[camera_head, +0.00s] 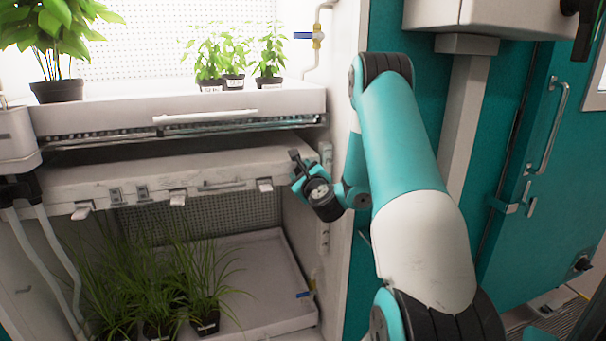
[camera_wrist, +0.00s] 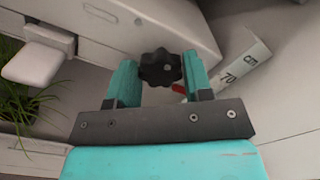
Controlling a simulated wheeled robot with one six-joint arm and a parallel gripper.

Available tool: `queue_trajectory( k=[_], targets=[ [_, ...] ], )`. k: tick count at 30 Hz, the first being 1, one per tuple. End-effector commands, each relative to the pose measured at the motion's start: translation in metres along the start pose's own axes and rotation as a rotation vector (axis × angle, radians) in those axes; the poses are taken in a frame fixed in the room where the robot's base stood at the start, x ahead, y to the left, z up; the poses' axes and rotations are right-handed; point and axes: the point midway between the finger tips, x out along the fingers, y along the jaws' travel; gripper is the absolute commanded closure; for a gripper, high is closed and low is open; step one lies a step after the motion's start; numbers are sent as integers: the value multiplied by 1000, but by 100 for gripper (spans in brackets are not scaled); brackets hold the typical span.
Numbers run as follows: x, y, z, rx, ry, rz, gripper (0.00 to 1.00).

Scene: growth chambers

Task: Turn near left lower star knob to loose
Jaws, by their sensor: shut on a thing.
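The star knob (camera_wrist: 160,67) is black and lobed, and it shows in the wrist view between the two teal fingers of my gripper (camera_wrist: 160,80). The fingers are shut on it, one on each side. In the head view my gripper (camera_head: 298,167) is at the right end of the middle shelf, by the chamber's right side wall. The knob cannot be made out there, as the gripper and wrist cover that spot. A small red piece (camera_wrist: 179,89) shows just below the knob, beside the right finger.
Grass pots (camera_head: 207,325) stand on the lower tray (camera_head: 270,262). Potted plants (camera_head: 58,91) stand on the upper shelf.

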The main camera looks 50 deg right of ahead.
Motion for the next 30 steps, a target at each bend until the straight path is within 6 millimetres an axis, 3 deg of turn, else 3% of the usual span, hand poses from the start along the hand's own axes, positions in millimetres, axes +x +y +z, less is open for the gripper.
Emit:
queue_trajectory(
  k=[11,30],
  targets=[
    [-1,1,-3,-170,3,3,77],
    [-1,3,-4,-769,4,4,77]
  ],
)
